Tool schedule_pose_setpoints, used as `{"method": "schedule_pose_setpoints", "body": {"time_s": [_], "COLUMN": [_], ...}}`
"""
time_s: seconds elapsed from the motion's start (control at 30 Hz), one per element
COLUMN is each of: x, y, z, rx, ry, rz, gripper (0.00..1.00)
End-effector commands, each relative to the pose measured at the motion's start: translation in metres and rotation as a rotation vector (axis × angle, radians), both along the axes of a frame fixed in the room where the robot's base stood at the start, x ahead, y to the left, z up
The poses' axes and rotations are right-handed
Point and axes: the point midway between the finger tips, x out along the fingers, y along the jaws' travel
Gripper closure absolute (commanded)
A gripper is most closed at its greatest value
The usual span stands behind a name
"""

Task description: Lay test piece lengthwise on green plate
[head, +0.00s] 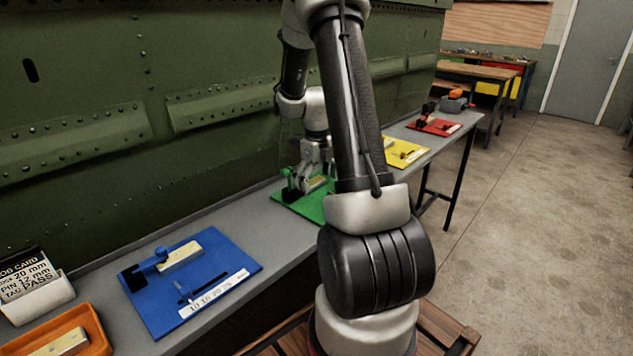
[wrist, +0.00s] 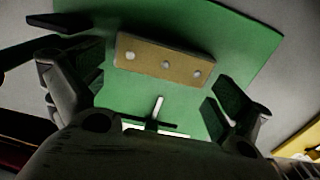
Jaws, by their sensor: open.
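The test piece appears to be a tan bar with three pale round spots (wrist: 165,62); it lies flat on the green plate (wrist: 250,40) in the wrist view. Its long side runs across the picture, slightly tilted and roughly along the white label strip. In the head view the green plate (head: 297,207) is on the bench, and the bar (head: 317,184) is partly hidden by my gripper (head: 311,176). My gripper (wrist: 157,85) is open above the plate. Its fingers are apart, with the bar beyond and between them, and no contact is visible.
The blue plate (head: 155,305) holds a similar bar. Yellow (head: 405,157) and red (head: 433,127) plates stand farther along. An orange tray (head: 95,325) holds another bar. The green fuselage wall (head: 200,80) bounds the bench behind.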

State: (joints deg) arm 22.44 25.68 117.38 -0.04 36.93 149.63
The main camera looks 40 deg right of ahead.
Motion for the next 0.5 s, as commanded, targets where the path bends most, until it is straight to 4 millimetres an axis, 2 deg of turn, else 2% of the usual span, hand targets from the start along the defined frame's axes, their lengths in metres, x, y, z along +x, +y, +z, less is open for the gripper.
{"method": "schedule_pose_setpoints", "body": {"time_s": [0.17,0.27,0.5], "x": [0.0,0.001,0.001], "y": [0.0,0.0,0.0], "z": [0.003,0.014,0.066], "rx": [-0.001,-0.002,-0.002], "ry": [-0.001,-0.002,-0.004], "rz": [0.0,0.0,0.0], "gripper": [0.0,0.0,0.0]}}
